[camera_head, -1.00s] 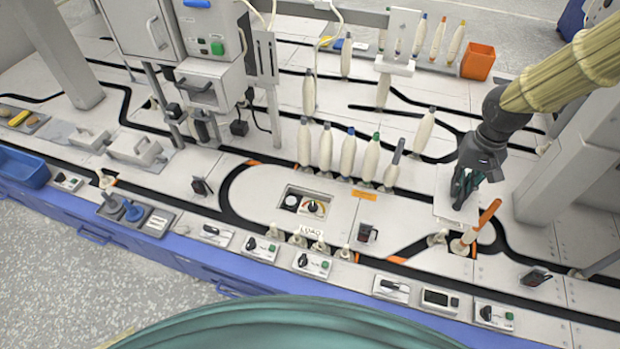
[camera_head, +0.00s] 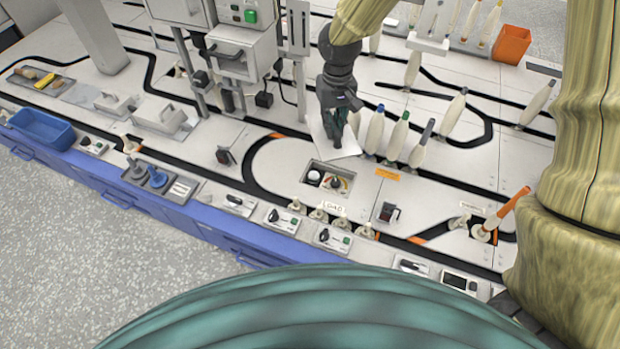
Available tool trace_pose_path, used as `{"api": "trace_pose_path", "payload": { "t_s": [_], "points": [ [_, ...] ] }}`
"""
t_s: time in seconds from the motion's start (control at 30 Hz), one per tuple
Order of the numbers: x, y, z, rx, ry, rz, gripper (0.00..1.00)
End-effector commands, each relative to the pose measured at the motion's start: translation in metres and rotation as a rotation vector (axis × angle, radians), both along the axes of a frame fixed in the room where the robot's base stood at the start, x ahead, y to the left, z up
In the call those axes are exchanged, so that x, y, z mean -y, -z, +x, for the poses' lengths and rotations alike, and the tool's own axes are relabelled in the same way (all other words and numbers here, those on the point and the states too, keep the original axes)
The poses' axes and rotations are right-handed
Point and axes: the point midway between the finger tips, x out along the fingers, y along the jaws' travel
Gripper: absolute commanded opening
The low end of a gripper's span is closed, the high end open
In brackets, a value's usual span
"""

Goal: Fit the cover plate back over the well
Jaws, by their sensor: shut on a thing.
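The well (camera_head: 314,178) is a dark rectangular opening in the white deck, with a round part and a small dial inside; it is uncovered. My gripper (camera_head: 337,142) is shut on the white cover plate (camera_head: 346,146), which hangs tilted just behind the well, apart from it. The gripper hides part of the plate. Whether the plate touches the nearby bobbins cannot be told.
Several upright white bobbins (camera_head: 397,138) stand just right of the plate. A grey machine cabinet (camera_head: 240,60) stands behind left. An orange-handled part (camera_head: 512,204) is at the right. Small switches (camera_head: 332,238) line the front edge.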

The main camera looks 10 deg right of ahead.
Motion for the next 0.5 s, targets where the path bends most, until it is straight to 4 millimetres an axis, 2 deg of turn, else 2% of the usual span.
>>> {"api": "trace_pose_path", "payload": {
  "t_s": [0.5],
  "points": [
    [0.01,0.115,0.027,-0.002,-0.658,0.001,0.0]
  ]
}}
